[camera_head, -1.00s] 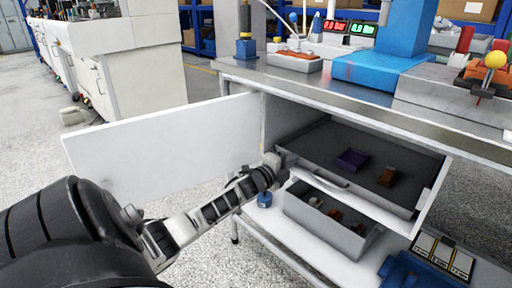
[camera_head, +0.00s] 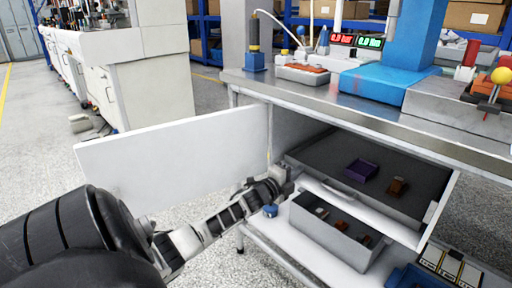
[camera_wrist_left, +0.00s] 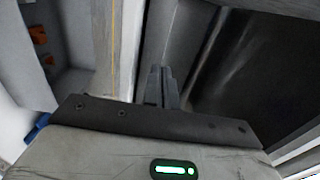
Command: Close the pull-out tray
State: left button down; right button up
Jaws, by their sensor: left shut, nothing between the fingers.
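My left gripper (camera_head: 284,182) is at the tray's left front corner, shut and empty. In the left wrist view its closed fingers (camera_wrist_left: 162,88) point toward a pale upright and the dark tray interior. I cannot tell whether they touch the tray. My right gripper is not in view.
A white door (camera_head: 170,148) stands open left of the tray, behind my left arm. A grey bin (camera_head: 325,237) with small brown parts sits below, beside a blue-capped item (camera_head: 270,211). The bench edge (camera_head: 380,125) overhangs the tray. Open floor lies left.

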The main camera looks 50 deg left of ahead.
pick_arm(q)
jog(key=s+d+p, duration=0.1)
jog(key=s+p, duration=0.2)
jog(key=s, duration=0.8)
jog(key=shift+s, duration=0.35)
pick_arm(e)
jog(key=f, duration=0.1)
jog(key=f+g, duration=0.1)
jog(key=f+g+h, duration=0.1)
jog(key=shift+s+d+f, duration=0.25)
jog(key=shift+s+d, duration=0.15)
